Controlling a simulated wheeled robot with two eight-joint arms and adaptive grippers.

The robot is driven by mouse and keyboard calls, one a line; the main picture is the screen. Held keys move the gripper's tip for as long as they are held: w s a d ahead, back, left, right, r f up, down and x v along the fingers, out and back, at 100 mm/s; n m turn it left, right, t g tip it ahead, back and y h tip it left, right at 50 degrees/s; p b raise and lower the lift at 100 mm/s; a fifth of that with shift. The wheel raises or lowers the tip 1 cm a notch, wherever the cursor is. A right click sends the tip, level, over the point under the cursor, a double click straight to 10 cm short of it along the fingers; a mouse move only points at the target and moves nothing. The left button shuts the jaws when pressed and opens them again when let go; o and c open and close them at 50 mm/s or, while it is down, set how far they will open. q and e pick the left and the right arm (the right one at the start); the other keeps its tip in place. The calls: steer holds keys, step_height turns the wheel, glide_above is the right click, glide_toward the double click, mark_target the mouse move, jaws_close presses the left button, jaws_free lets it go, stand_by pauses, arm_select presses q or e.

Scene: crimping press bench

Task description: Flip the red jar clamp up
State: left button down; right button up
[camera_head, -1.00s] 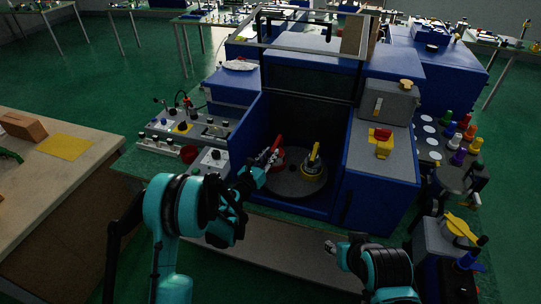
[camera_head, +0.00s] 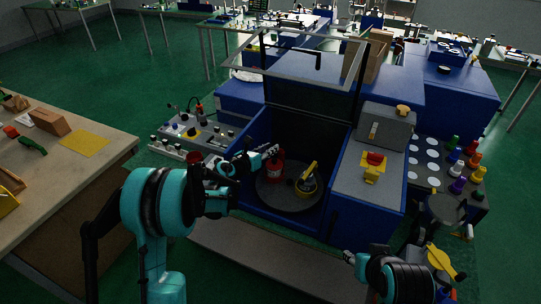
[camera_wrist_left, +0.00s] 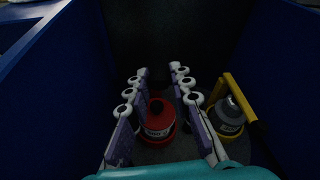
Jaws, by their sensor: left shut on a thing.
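The red jar (camera_head: 276,176) stands on the round plate in the open blue press chamber, its clamp hard to make out behind the fingers. My left gripper (camera_head: 272,151) is at its top, shut on the red jar clamp as far as I can tell. In the left wrist view the gripper's fingers (camera_wrist_left: 158,88) lie either side of the red jar (camera_wrist_left: 156,121), with dark shadow between the tips. My right gripper (camera_head: 349,258) is low in front of the press, apart from everything; its jaws are too small to read.
A grey jar with a yellow clamp (camera_head: 307,182) stands right of the red jar; its clamp (camera_wrist_left: 220,92) rises close to the right finger. The blue chamber walls (camera_head: 340,180) enclose both sides. The raised guard frame (camera_head: 310,75) is above. The chamber front is open.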

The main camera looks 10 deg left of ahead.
arm_select(q)
steer(key=shift+g, duration=0.5)
steer(key=w+r, duration=0.1)
steer(key=w+d+r+p, duration=0.1)
steer(key=r, duration=0.1)
steer(key=shift+w+d+r+p, duration=0.1)
steer(key=shift+w+d+p, duration=0.25)
steer(key=shift+w, duration=0.05)
steer(key=w+d+g+y+p, duration=0.2)
steer(key=w+g+y+p, duration=0.1)
steer(key=w+g+p, duration=0.3)
steer(key=shift+w+r+n+p, duration=0.4)
steer(key=shift+w+p, duration=0.1)
steer(key=shift+w, duration=0.35)
steer(key=shift+d+f, duration=0.1)
